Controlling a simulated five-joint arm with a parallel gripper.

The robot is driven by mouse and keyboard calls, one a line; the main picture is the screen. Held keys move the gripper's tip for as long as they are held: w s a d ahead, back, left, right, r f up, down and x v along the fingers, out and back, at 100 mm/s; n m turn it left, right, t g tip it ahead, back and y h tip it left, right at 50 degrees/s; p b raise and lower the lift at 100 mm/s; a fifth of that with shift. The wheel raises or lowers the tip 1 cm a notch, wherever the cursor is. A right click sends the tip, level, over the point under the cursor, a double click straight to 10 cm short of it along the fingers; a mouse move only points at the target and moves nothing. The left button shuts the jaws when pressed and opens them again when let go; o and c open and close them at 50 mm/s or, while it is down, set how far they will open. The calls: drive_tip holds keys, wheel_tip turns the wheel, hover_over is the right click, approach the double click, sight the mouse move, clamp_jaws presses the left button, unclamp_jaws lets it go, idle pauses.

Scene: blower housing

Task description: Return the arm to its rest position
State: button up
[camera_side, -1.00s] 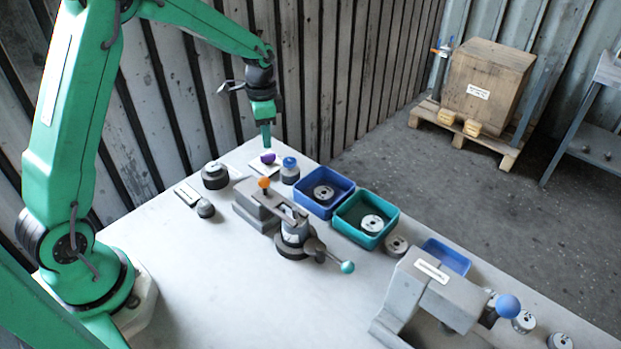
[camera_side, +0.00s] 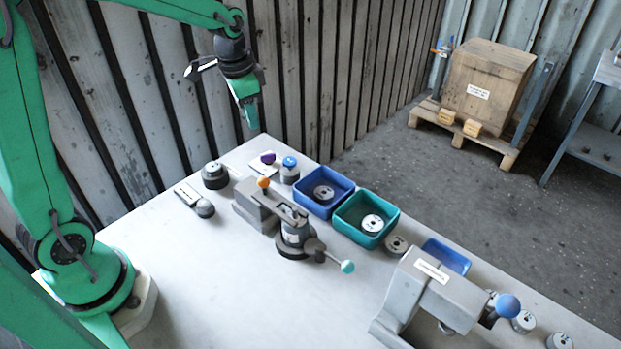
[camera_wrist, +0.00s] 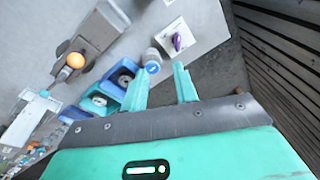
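My gripper (camera_side: 250,117) is raised above the far corner of the table, near the slatted wall, and touches nothing. In the wrist view my gripper (camera_wrist: 160,84) shows two teal fingers standing apart with nothing between them. Beyond the fingertips lie a purple piece (camera_wrist: 178,41) on a white plate and a grey cylinder with a blue top (camera_wrist: 152,67). In the side view the purple piece (camera_side: 268,158) and the blue-topped cylinder (camera_side: 289,170) stand on the table below and to the right of the gripper.
A clamp fixture with an orange knob (camera_side: 263,183) stands mid-table. Beside it are a blue bin (camera_side: 345,184) and a teal bin (camera_side: 391,228), each with a metal part inside. A grey press with a blue ball (camera_side: 508,306) is at front right. The table's front left is clear.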

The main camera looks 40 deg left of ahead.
drive_tip(key=s+d+r+n+t, duration=0.2)
drive_tip(key=s+r, duration=0.1)
drive_tip(key=s, duration=0.6)
drive_tip(key=s+d+r+n+t, duration=0.1)
drive_tip(key=s+r, duration=0.3)
drive_tip(key=s, duration=0.6)
drive_tip(key=shift+d+n+t, duration=0.4)
drive_tip(key=shift+d+n, duration=0.4)
drive_tip(key=shift+n, duration=0.1)
